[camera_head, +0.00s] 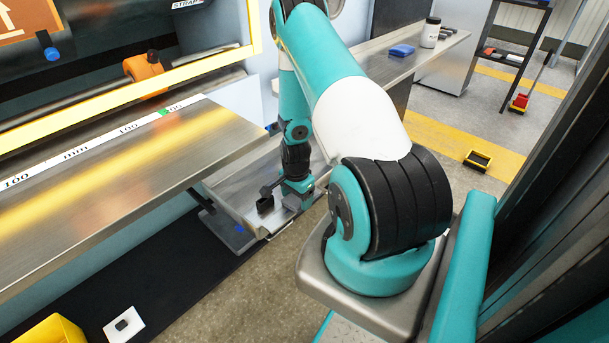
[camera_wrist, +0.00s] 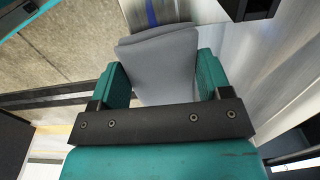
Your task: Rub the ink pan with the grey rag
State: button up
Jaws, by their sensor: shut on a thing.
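My gripper (camera_wrist: 160,82) is shut on the grey rag (camera_wrist: 162,62), which shows folded between the two teal fingers in the wrist view. In the head view my gripper (camera_head: 281,203) is low over the ink pan (camera_head: 232,182), a shallow metal tray below the long metal table. The rag is small and partly hidden by the gripper in the head view. A blue streak (camera_wrist: 151,14) lies on the metal just past the rag in the wrist view. I cannot tell whether the rag touches the pan.
The metal table (camera_head: 120,180) with a ruler strip overhangs at the left. A blue cloth (camera_head: 401,50) and a white jar (camera_head: 430,33) stand on the far shelf.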

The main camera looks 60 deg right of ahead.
jog(key=r+p, duration=0.2)
jog(key=r, duration=0.1)
jog(key=shift+s+d+r, duration=0.1)
jog(key=shift+d, duration=0.3)
jog(key=shift+r+p, duration=2)
jog(key=shift+r, duration=0.4)
jog(key=shift+d, duration=0.1)
